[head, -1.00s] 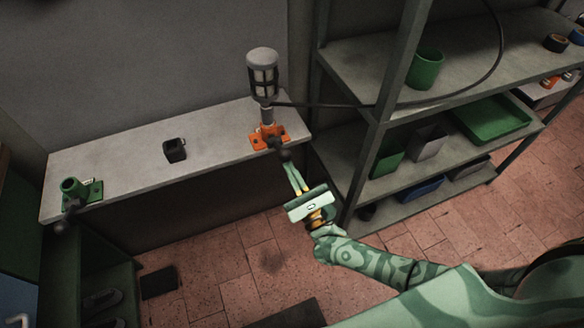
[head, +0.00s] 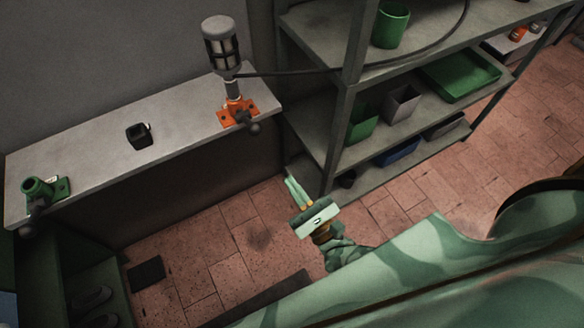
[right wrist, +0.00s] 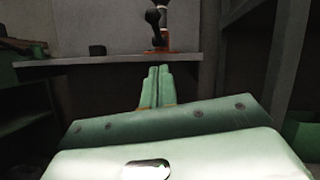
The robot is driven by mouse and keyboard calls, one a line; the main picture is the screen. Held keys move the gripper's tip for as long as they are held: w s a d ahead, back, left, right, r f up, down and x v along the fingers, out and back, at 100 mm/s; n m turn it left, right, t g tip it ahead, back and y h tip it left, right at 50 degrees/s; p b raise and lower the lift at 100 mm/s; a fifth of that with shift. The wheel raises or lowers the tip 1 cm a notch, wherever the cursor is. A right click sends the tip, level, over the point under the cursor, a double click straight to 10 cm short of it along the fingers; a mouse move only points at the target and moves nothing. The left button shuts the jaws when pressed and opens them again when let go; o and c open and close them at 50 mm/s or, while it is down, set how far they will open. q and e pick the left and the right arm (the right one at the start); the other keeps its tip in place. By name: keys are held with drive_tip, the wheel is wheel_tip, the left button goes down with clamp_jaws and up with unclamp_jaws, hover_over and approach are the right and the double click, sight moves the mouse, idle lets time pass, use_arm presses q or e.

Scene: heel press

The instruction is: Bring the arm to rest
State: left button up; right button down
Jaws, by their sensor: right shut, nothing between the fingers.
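My right gripper (head: 298,192) is in the lower middle of the head view, over the tiled floor in front of the bench. Its two fingers are together with nothing between them, as the right wrist view (right wrist: 156,86) also shows. It is apart from the orange clamp base (head: 238,112) with its dark ball knob, which stands at the bench's right end. A grey caged lamp-like device (head: 221,48) stands upright in that base. My left gripper is not in view.
The grey bench (head: 90,137) holds a small black block (head: 139,135) and a green clamp (head: 45,189). A metal shelf rack (head: 340,100) with green bins stands right of the bench. The floor (head: 225,245) around the gripper is open. A black cable runs from the lamp-like device past the rack.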

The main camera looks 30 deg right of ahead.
idle(0.3)
wheel_tip(320, 180, down, 11)
drive_tip(key=a+n+g+y, duration=0.25)
drive_tip(key=n+g, duration=0.45)
drive_tip(key=n, duration=1.2)
drive_tip(key=s+d+f+n+g+h, duration=0.1)
drive_tip(key=s+d+f+n+g, duration=0.1)
drive_tip(key=s+f+n+g, duration=0.25)
drive_tip(key=s+d+f+n+g+h, duration=0.1)
drive_tip(key=s+d+f+n, duration=0.25)
drive_tip(key=f+n, duration=0.35)
drive_tip(key=s+d+f+n+g+h+p, duration=0.1)
drive_tip(key=s+d+f+n+g+h, duration=0.2)
drive_tip(key=s, duration=0.4)
drive_tip(key=s+d+f+n+g+p, duration=0.1)
drive_tip(key=s+d+f+g, duration=0.1)
drive_tip(key=s+f, duration=0.35)
drive_tip(key=s+f+g+h, duration=0.1)
drive_tip(key=s+g, duration=0.3)
drive_tip(key=s, duration=1.5)
drive_tip(key=shift+s+d+n+g, duration=0.25)
drive_tip(key=shift+n+g, duration=0.1)
drive_tip(key=shift+n, duration=0.1)
